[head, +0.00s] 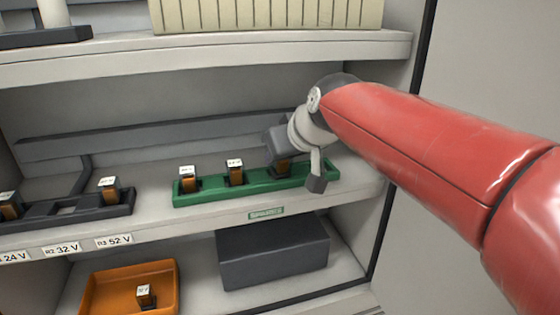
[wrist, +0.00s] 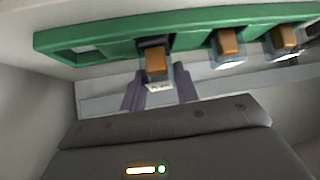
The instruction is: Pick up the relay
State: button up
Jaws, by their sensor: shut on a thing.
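My gripper (wrist: 157,84) is shut on a relay (wrist: 155,62), a small block with an orange-brown body and a pale labelled top, with one finger on each side of it. In the head view this relay (head: 281,168) is partly hidden by my gripper. It is at the right part of the green rack (head: 230,191); whether it is still seated or slightly raised I cannot tell. Two more relays stand upright in the green rack, a middle one (head: 235,172) and a left one (head: 188,179). An empty slot (wrist: 88,50) shows beside the held relay in the wrist view.
A black rack (head: 65,209) at left holds relays (head: 109,190) and has empty slots. Below are an orange bin (head: 105,285) with one relay (head: 145,295) and a dark grey box (head: 272,255). The upper shelf (head: 220,52) and the cabinet's right wall are close to my arm.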

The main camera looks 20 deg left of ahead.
jog(key=shift+s+d+f+t+y, duration=0.2)
jog(key=shift+t+y, duration=0.1)
jog(key=shift+y, duration=0.1)
jog(key=r, duration=0.4)
jog(key=s+d+r+p, duration=0.1)
jog(key=r, duration=0.1)
jog(key=shift+c, duration=0.5)
jog(key=s+d+b, duration=0.1)
jog(key=s+d, duration=0.4)
jog(key=s, duration=0.1)
jog(key=s+d+b, duration=0.1)
jog(key=s+d, duration=0.5)
jog(key=shift+s+d+r+g+h+p, duration=0.25)
jog(key=shift+s+d+r+g+h, duration=0.15)
jog(key=shift+s+d, duration=0.2)
jog(key=shift+s+d+r+g+h+p, duration=0.3)
jog(key=shift+s+d+g+h, duration=0.1)
jog(key=shift+s+d+g, duration=0.15)
jog(key=shift+s+d+r+g+h+p, duration=0.25)
jog(key=shift+s+d+r+g+h, duration=0.2)
jog(key=shift+s, duration=0.2)
